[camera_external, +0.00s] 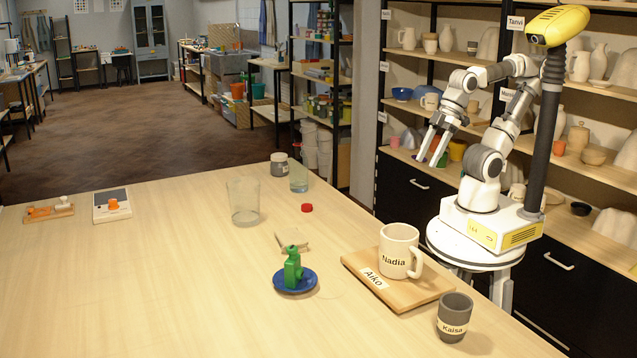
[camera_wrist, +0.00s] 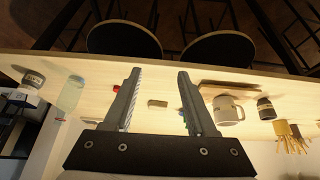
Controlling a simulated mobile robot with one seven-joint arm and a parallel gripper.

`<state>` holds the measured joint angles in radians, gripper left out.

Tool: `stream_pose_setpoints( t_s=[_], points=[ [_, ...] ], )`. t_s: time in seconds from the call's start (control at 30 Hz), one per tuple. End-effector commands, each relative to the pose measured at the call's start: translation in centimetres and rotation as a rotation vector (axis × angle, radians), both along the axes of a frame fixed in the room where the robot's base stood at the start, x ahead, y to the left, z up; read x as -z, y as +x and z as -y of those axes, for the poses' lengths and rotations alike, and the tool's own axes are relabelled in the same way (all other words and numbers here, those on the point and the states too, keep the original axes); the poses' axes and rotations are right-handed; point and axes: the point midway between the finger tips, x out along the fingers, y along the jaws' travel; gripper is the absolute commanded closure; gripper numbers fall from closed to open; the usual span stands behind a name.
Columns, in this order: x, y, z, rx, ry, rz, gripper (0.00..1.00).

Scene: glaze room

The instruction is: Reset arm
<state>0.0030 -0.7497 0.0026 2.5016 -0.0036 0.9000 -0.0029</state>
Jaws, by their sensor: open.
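My gripper (camera_external: 430,160) is raised over the right side of the table, in front of the shelves, in the external view. Its two fingers are apart with nothing between them. In the wrist view my gripper (camera_wrist: 159,73) also shows open and empty, with the table beyond it. My arm is bent, and the gripper points down and to the left, clear of the table objects.
The wooden table (camera_external: 130,270) holds a white Nadia mug (camera_external: 397,252) on an Aiko board (camera_external: 430,291), a dark Kaisa cup (camera_external: 454,318), a blue plate (camera_external: 307,284) with a green object (camera_external: 292,268), and a clear glass (camera_external: 243,202). Shelves (camera_external: 600,88) stand close behind my arm.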

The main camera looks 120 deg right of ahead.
Motion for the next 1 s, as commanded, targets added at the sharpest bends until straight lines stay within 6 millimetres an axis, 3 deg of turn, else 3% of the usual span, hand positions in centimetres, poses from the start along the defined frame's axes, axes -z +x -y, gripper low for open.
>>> stream_pose_setpoints(
  t_s=[0.27,0.7,1.0],
  points=[
    [-0.7,0.0,-0.1,0.001,0.004,0.002,0.43],
    [-8.2,0.1,-0.1,0.002,0.007,0.002,0.43],
    [-8.4,0.1,-0.1,0.002,0.007,0.002,0.43]
  ],
)
